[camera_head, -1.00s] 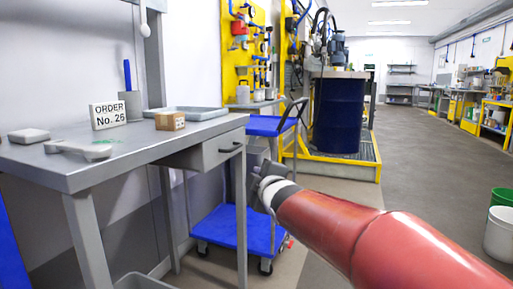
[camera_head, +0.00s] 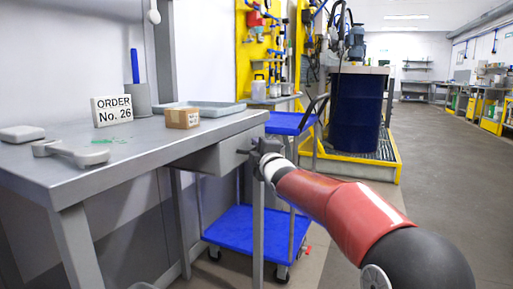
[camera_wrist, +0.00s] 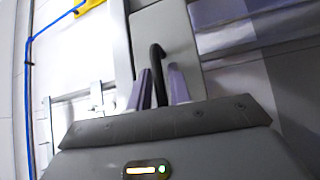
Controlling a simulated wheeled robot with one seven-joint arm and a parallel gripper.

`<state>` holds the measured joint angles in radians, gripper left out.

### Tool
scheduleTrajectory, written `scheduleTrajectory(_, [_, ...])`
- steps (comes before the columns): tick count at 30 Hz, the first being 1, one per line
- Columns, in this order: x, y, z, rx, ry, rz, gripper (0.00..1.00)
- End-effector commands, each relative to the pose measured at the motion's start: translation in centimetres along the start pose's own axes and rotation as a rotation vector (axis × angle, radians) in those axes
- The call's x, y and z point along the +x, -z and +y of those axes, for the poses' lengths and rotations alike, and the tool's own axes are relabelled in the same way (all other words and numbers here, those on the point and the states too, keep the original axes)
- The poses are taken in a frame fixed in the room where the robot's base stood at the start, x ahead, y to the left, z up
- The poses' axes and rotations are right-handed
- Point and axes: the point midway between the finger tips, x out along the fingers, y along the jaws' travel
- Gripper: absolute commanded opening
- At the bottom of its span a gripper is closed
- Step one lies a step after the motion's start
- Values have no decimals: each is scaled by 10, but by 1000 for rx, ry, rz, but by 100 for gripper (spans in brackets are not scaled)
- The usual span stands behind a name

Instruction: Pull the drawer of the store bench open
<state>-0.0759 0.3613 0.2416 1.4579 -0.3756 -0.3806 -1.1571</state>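The store bench (camera_head: 140,155) is a grey metal table at the left in the head view. Its grey drawer (camera_head: 232,148) hangs under the right end of the top and looks shut. My gripper (camera_head: 255,152) is at the drawer front, and its fingers are hard to make out there. In the wrist view the black bar handle (camera_wrist: 158,62) stands out from the drawer front (camera_wrist: 178,30). My gripper (camera_wrist: 160,88) has one finger on each side of the handle, with a gap visible beside it, so it looks open around the handle.
On the bench are a sign (camera_head: 112,110), a small cardboard box (camera_head: 182,118), a shallow tray (camera_head: 215,108) and a grey tool (camera_head: 70,153). A blue trolley (camera_head: 240,232) stands below and behind the drawer. Free floor (camera_head: 440,200) lies to the right.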

Motion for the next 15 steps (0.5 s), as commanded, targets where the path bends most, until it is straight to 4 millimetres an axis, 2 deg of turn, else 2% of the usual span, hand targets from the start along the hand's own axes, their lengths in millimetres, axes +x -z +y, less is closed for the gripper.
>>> scheduleTrajectory(7, [1,0,0,0,0,0,20])
scheduleTrajectory(12, [1,0,0,0,0,-1,0])
scheduleTrajectory(15, [1,0,0,0,1,-1,0])
